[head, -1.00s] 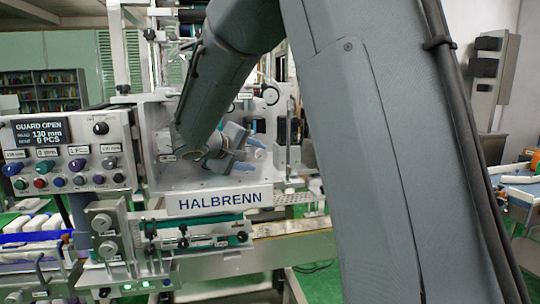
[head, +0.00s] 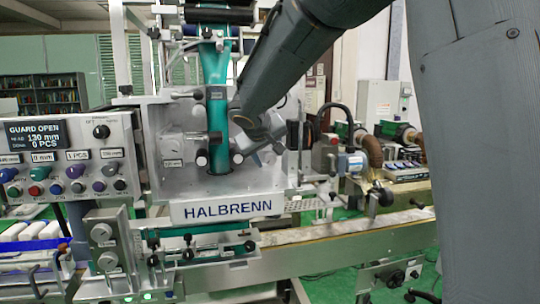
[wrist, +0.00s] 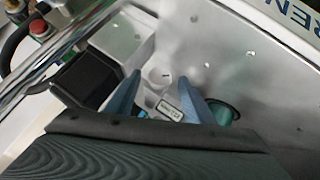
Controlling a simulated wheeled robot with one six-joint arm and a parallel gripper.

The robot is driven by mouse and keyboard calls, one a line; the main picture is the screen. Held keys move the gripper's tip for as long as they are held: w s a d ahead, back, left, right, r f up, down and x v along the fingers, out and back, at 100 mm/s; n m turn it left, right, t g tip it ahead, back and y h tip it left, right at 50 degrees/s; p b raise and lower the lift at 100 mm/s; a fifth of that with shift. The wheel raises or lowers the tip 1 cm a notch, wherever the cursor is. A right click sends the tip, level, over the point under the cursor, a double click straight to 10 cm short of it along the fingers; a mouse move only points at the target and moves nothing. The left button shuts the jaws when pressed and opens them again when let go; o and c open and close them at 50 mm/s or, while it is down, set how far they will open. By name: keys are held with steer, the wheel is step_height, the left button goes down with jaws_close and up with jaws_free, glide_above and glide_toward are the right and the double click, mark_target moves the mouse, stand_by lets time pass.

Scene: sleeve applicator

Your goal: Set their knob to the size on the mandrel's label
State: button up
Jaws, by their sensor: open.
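The control panel (head: 70,160) is at the left in the head view, with several coloured knobs under small value plates. Its display (head: 37,133) reads "GUARD OPEN", "130 mm" and "0 PCS". A teal tube (head: 218,120) runs down into the metal housing (head: 160,185). A small label plate (head: 172,163) is on the housing's inner left, too small to read. In the wrist view, my gripper (wrist: 160,85) has its blue fingers apart, with a tilted label (wrist: 170,108) and a white round part (wrist: 158,76) showing between them. I cannot tell the label's figures for sure.
A selector knob (head: 101,131) is at the panel's upper right. Two grey knobs (head: 104,246) sit on a plate below. A conveyor (head: 340,228) runs to the right. A black block (wrist: 88,78) and a red button (wrist: 38,27) lie left of my fingers.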

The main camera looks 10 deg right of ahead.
steer(key=shift+w+d+f, duration=0.2)
steer(key=shift+w+f, duration=0.2)
steer(key=shift+w, duration=0.05)
steer(key=c, duration=1)
steer(key=shift+c, duration=0.2)
steer(key=shift+f+h+b, duration=0.2)
steer(key=shift+h+b, duration=0.1)
steer(key=shift+b, duration=0.95)
